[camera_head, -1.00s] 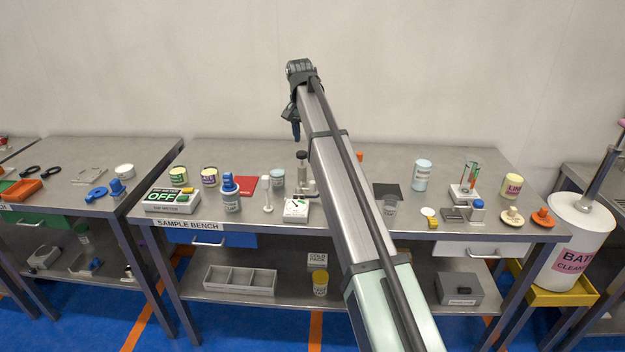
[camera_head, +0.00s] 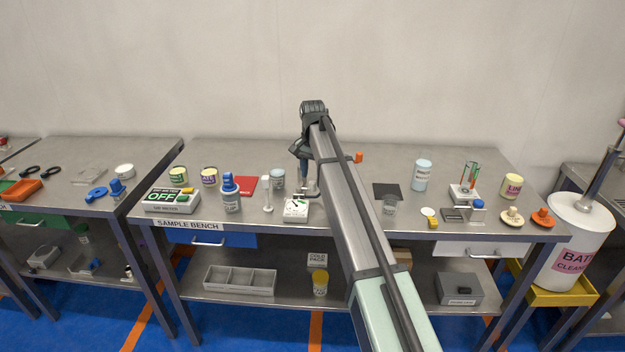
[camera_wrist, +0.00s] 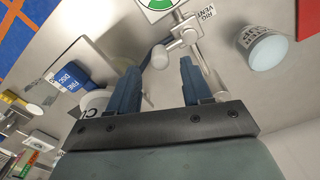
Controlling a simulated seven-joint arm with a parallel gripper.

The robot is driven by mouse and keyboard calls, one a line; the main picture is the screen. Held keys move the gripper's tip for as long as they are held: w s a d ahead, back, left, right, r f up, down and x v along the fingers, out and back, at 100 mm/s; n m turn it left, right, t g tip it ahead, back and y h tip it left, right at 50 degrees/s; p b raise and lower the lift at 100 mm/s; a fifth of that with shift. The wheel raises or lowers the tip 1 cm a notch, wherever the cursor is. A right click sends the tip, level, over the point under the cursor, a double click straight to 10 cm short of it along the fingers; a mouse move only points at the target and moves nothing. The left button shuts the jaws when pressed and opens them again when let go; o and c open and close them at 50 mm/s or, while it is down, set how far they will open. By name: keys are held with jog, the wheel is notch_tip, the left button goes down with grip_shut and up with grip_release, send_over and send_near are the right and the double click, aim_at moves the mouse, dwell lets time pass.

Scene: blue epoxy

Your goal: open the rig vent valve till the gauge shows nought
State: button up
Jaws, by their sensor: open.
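The rig's gauge box (camera_head: 296,210) stands near the front of the sample bench; its reading is too small to tell. In the wrist view the gauge dial (camera_wrist: 158,4), with a green sector, is cut off at the top edge. A "RIG VENT" label (camera_wrist: 207,14) sits beside a grey pipe. The pale vent valve handle (camera_wrist: 161,57), with a rounded end, lies just beyond the fingertips, between them as seen. My gripper (camera_wrist: 158,66) is open with nothing between its blue fingers. In the head view my gripper (camera_head: 302,178) is above the bench behind the gauge box, partly hiding the rig.
A pale jar (camera_wrist: 268,52) and a red mat (camera_wrist: 308,18) lie to the right in the wrist view.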

jog(key=shift+f, duration=1.45)
jog(key=shift+c, duration=0.2)
grip_shut()
